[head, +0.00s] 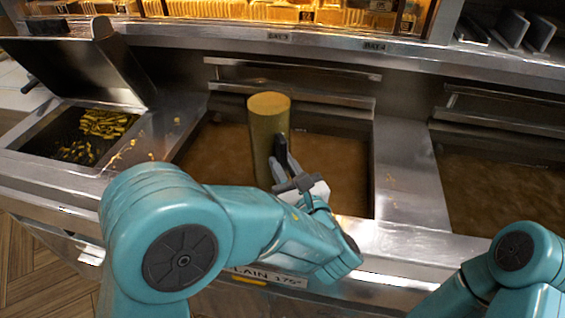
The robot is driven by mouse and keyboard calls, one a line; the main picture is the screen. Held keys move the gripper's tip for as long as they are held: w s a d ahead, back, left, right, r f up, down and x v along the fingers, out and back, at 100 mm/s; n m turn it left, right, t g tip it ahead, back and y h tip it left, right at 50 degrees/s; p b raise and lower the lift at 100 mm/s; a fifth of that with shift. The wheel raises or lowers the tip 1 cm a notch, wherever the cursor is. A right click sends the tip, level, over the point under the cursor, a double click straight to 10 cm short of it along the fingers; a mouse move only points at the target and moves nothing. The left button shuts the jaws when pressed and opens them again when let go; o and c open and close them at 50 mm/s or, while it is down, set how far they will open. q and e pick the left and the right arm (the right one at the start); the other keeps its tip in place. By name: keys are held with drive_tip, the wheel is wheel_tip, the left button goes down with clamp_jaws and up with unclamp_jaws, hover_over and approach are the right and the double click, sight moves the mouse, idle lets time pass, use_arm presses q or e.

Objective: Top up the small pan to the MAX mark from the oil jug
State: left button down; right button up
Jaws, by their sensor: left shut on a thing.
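The oil jug looks to be the tall olive-yellow cylinder (264,128) in the middle of the head view. It stands about upright, in front of the middle oil pan (212,170) or over it; I cannot tell how high. My left gripper (281,158) is shut on the jug at its right side, by what looks like a dark handle. The middle pan holds brown oil, and a label reading "…LAIN 175°" is on the front below it. I cannot make out a MAX mark. My right arm shows at the lower right, but its gripper is out of view.
Another oil pan (500,190) lies at the right, past a bare steel divider (405,170). At the left, a bin with yellow fried pieces (100,124) stands under a raised steel lid (88,68). A lit shelf of golden food (270,10) runs along the back.

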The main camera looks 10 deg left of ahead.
use_arm(q)
wheel_tip(320, 180, down, 2)
drive_tip(key=shift+d+f+b, duration=0.15)
drive_tip(key=shift+b, duration=0.55)
drive_tip(key=shift+s+r+p, duration=0.15)
drive_tip(key=shift+r+p, duration=0.5)
drive_tip(key=shift+p, duration=0.25)
drive_tip(key=shift+s+d+r+g+h+p, duration=0.3)
drive_tip(key=shift+s+r+g+p, duration=0.15)
drive_tip(key=shift+p, duration=0.7)
drive_tip(key=shift+s+d+r+g+p, duration=0.15)
drive_tip(key=shift+r+g+p, duration=0.15)
drive_tip(key=shift+p, duration=0.8)
drive_tip(key=shift+s+d+r+g+h+p, duration=0.3)
drive_tip(key=shift+s+r+h+p, duration=0.2)
drive_tip(key=shift+p, duration=0.65)
drive_tip(key=shift+s+r+g+p, duration=0.1)
drive_tip(key=shift+r+g+p, duration=0.3)
drive_tip(key=shift+p, duration=0.45)
drive_tip(key=shift+s+d+h+p, duration=0.15)
drive_tip(key=shift+h+p, duration=0.15)
drive_tip(key=shift+f, duration=0.1)
